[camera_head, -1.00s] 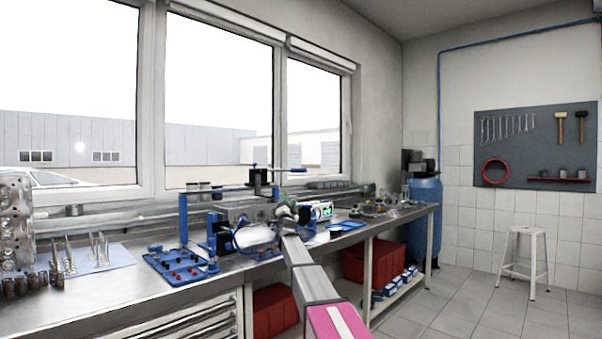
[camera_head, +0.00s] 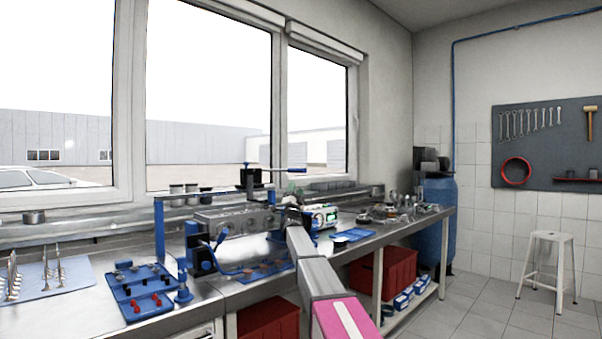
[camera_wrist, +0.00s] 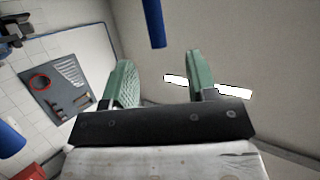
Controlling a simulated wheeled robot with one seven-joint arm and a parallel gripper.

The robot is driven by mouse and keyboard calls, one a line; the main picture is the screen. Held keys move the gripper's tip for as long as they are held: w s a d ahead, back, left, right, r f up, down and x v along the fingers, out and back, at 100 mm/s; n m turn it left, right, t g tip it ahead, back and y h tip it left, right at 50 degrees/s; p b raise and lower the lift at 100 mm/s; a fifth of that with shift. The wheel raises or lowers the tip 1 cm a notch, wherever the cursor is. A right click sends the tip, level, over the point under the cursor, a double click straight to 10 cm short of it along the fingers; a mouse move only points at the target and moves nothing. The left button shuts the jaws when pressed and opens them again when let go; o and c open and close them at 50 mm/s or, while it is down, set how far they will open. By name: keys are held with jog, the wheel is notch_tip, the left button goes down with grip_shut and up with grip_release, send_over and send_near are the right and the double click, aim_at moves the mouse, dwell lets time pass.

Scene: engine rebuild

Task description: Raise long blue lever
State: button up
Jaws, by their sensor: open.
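The long blue lever (camera_head: 296,169) sticks out to the right, roughly level, from the top of a blue-framed fixture over a grey metal cylinder head (camera_head: 235,219). My gripper (camera_head: 294,190) is just below the lever's outer end in the head view, partly hidden by my own arm. In the wrist view my gripper (camera_wrist: 159,60) shows two green fingers spread apart with nothing between them. A blue rod (camera_wrist: 154,22), likely the lever's grip, hangs in from the top edge, its end near the gap between the fingertips. I cannot tell whether they touch.
A blue tray (camera_head: 137,289) with red and dark parts lies on the metal bench left of the fixture. A lower blue crank (camera_head: 205,256) juts from the fixture's front. A lit instrument (camera_head: 322,216) stands behind my arm. A white stool (camera_head: 545,236) stands on the open floor.

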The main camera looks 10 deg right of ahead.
aim_at(299, 171)
jog(key=x, duration=1.1)
jog(key=shift+w+d, duration=0.15)
jog(key=shift+w, duration=0.3)
grip_shut()
